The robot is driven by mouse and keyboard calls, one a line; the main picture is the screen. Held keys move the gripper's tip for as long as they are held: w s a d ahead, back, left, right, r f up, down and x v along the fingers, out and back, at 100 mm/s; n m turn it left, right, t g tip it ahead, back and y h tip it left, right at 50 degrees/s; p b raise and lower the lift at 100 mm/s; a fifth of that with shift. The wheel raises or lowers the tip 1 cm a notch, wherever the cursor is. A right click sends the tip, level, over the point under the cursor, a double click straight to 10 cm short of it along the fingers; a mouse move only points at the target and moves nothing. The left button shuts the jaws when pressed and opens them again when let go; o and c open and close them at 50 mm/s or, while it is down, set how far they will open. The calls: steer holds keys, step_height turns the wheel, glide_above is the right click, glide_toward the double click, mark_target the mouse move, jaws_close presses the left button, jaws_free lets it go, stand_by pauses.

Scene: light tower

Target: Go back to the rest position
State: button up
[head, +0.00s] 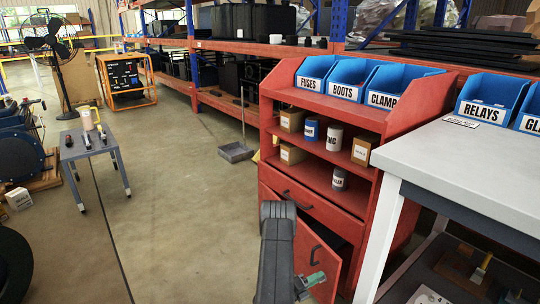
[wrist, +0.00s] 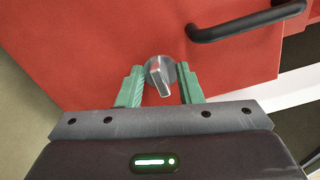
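My gripper (wrist: 161,68) shows in the wrist view with its two green fingers apart, in front of a red cabinet door (wrist: 90,45). A silver knob (wrist: 160,78) on the door lies between the fingertips in the picture; thin gaps seem to show beside it. Contact is not clear. A black bar handle (wrist: 245,22) is at the upper right. In the head view my gripper (head: 311,281) is low in the middle, beside the lower door (head: 322,262) of the red cabinet (head: 405,120), which stands ajar. My dark arm partly hides the door and the gripper.
A grey-topped workbench (head: 470,165) stands close on the right. Blue bins (head: 350,78) top the cabinet, with cans and boxes on its shelves. A small grey table (head: 85,145), a fan (head: 55,55) and an orange-framed machine (head: 126,80) are left.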

steer(key=shift+s+r+m+p, duration=0.1)
steer(key=shift+m+p, duration=0.8)
steer(key=shift+m, duration=1.2)
steer(key=shift+s+r+m+p, duration=0.1)
steer(key=shift+m+p, duration=0.75)
steer(key=shift+m, duration=1.25)
steer(key=shift+d, duration=0.1)
